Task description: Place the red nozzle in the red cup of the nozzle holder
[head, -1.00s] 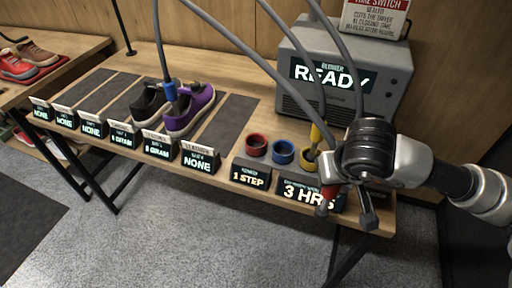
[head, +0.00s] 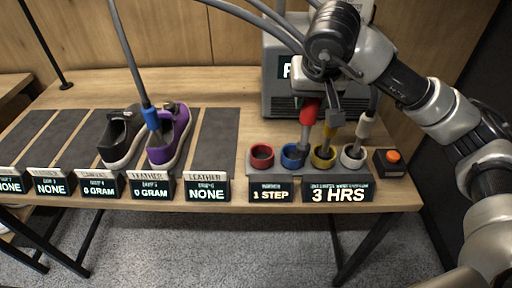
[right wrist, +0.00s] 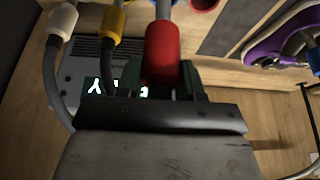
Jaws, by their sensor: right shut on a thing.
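My right gripper (head: 320,98) is shut on the red nozzle (head: 310,112), which also shows between the fingers in the right wrist view (right wrist: 162,55). The nozzle points down, its grey tip over or just behind the blue cup (head: 293,156) in the head view; exact height is hard to tell. The red cup (head: 262,157) of the nozzle holder (head: 277,172) is empty, left of the nozzle. The yellow nozzle (head: 332,126) is in the yellow cup (head: 322,157). The white nozzle (head: 364,125) is in the white cup (head: 353,157). My left gripper is not in view.
The blue nozzle (head: 151,118) rests in the purple sneaker (head: 172,137). A black sneaker (head: 123,138) stands beside it. A grey machine (head: 280,92) is behind the holder. An orange button (head: 393,156) is at the right. Grey hoses hang overhead.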

